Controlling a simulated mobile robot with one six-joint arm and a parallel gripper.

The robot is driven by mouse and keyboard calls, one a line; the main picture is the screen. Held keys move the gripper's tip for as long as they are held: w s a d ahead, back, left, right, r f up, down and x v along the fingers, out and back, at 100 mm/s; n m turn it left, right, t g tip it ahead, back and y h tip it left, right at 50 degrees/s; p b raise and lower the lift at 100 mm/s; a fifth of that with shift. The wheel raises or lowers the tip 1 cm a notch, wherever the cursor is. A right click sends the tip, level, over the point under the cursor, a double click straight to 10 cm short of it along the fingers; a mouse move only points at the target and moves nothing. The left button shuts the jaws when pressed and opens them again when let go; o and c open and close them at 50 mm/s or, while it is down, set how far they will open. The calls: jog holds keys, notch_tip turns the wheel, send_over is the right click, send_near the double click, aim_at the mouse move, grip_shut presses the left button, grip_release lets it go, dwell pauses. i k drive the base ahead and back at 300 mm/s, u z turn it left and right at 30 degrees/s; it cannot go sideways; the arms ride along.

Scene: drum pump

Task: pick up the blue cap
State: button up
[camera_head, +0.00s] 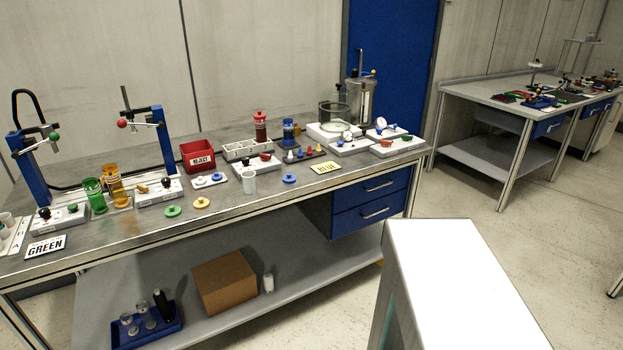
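A small blue cap (289,179), a flat disc with a raised knob, lies on the grey workbench top (232,199) near its front edge.
A green cap (173,211) and a yellow cap (201,202) lie further left. Open floor (470,215) lies right of the bench.

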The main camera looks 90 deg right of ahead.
aim_at(289, 178)
jog(key=k, duration=1.35)
jog(key=z, duration=0.9)
jog(key=i, duration=1.1)
jog(key=u, duration=0.05)
